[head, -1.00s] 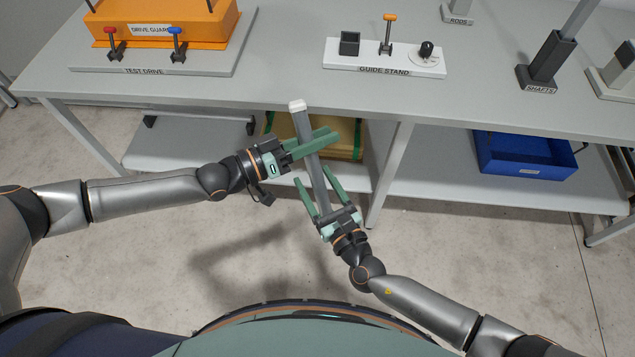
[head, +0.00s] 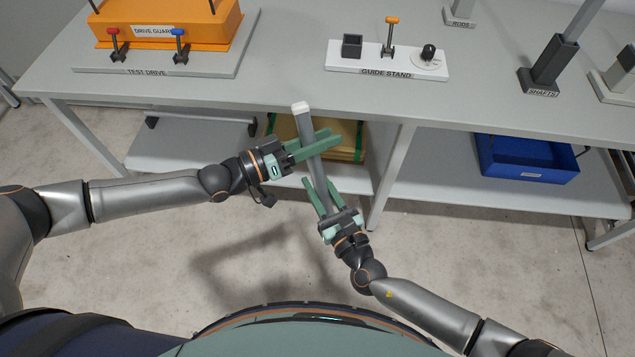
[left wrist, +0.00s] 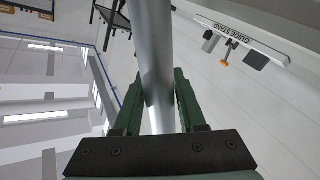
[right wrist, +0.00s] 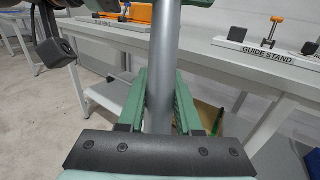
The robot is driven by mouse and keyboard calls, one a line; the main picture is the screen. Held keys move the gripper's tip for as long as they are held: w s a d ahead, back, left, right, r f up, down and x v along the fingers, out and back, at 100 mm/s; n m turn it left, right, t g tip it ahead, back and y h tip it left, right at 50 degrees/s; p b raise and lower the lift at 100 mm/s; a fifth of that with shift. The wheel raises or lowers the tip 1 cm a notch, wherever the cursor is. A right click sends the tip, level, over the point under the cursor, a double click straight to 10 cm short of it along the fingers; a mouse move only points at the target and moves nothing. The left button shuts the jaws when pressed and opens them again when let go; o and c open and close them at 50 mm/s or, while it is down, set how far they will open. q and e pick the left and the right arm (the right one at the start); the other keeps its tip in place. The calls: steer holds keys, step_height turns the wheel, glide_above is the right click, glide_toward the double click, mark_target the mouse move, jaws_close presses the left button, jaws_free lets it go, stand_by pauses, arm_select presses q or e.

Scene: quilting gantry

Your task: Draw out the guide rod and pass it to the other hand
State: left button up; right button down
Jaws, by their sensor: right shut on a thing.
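The guide rod (head: 306,126), a long grey bar with a pale top end, is held in the air in front of the bench, tilted slightly. My left gripper (head: 331,138) is shut on its upper part, coming in from the left. My right gripper (head: 320,182) is shut on its lower part from below. In the left wrist view the rod (left wrist: 152,50) runs between the left fingers. In the right wrist view the rod (right wrist: 163,60) lies between the right fingers. The guide stand (head: 350,66) is on the bench, with a dark square socket, an orange-topped lever and a dial.
The bench top (head: 290,60) also carries the orange drive guard (head: 165,25) on its test drive base at left, and the shafts holder (head: 548,68) and rods holder (head: 460,14) at right. A blue bin (head: 528,160) sits on the lower shelf. The floor below my grippers is clear.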

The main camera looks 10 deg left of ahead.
arm_select(q)
steer(key=o, duration=0.4)
steer(key=shift+a, duration=0.1)
steer(key=v, duration=1.2)
steer(key=s+d+f+g+y, duration=0.2)
steer(key=s+d+f+g, duration=0.15)
steer(key=f, duration=0.55)
steer(key=w+d+f+n+t+y, duration=0.2)
steer(key=w+f+n+t+y, duration=0.15)
steer(key=f, duration=0.25)
steer(key=s+a+f+y, duration=0.5)
steer(key=s+a+y, duration=0.2)
steer(key=s, duration=0.4)
steer(key=shift+s+a+f+g, duration=0.3)
steer(key=shift+s+a+f, duration=0.1)
steer(key=shift+a, duration=0.15)
